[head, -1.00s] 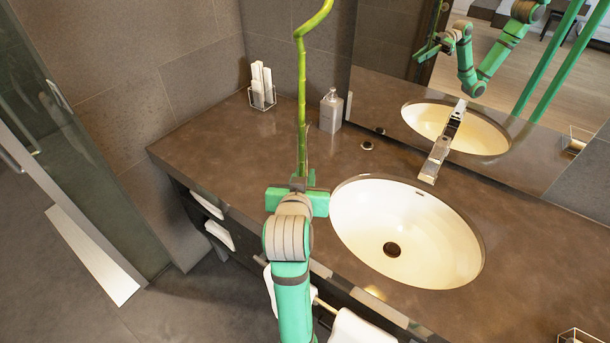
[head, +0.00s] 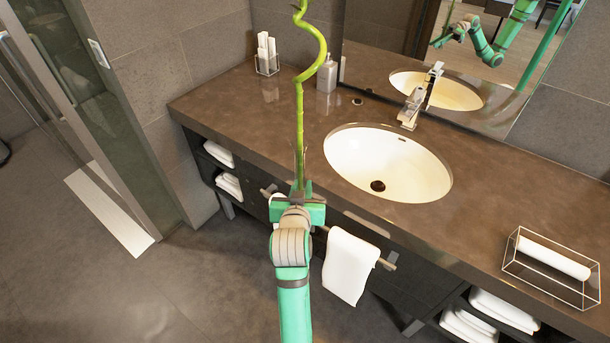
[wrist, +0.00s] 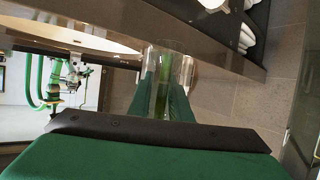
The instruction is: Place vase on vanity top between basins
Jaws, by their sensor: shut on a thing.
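The vase, a clear glass one (wrist: 168,60) holding a tall green bamboo stalk (head: 299,125), is in my gripper (head: 298,190). In the wrist view, the gripper's green fingers (wrist: 164,100) are shut around the glass. In the head view, the gripper and wrist mostly hide the glass, and the curled stalk rises above. My gripper appears by the front edge of the brown vanity top (head: 240,112), left of the one visible white oval basin (head: 385,165). A second basin is not in view.
A soap bottle (head: 327,75) and a wire holder with white rolls (head: 267,55) stand at the back left. A glass box with a white roll (head: 550,262) lies at right. A towel (head: 348,268) hangs from the front rail.

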